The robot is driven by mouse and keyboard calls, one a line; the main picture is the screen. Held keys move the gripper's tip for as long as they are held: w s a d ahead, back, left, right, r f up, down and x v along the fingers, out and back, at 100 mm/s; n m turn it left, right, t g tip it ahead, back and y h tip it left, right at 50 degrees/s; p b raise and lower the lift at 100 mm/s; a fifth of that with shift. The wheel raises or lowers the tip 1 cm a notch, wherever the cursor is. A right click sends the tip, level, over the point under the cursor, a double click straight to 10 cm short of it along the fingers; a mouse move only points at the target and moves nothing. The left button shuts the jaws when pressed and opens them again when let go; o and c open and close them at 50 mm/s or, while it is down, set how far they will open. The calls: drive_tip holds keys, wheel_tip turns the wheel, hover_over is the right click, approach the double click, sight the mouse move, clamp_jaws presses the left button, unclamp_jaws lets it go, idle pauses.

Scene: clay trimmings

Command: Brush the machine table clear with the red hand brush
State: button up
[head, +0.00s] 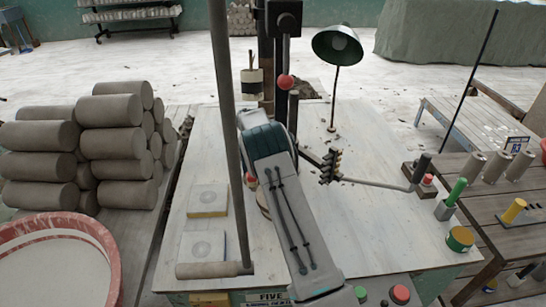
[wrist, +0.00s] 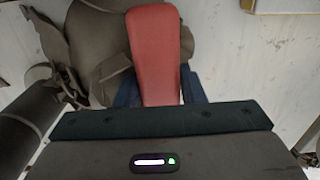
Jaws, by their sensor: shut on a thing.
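The red hand brush (wrist: 155,45) shows in the wrist view as a red handle pointing away from me. My gripper (wrist: 157,90) is shut on it, with a dark blue finger on each side. The brush's bristles are not visible. Grey-brown clay pieces (wrist: 95,65), some curled, lie beneath and left of the handle; whether the brush touches them I cannot tell. In the head view the pale machine table (head: 350,235) lies under my arm, which hides my gripper. Small dark crumbs show around the lamp's foot.
A green lamp (head: 337,45) stands at the table's back. Stacked clay logs (head: 110,140) and a red-rimmed tub (head: 60,225) stand further left. A bench with coloured tools (head: 485,205) adjoins at right.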

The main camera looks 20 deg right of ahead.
drive_tip(key=shift+r, duration=0.1)
idle(0.3)
drive_tip(key=shift+r+p, duration=2.25)
drive_tip(key=shift+r, duration=2.15)
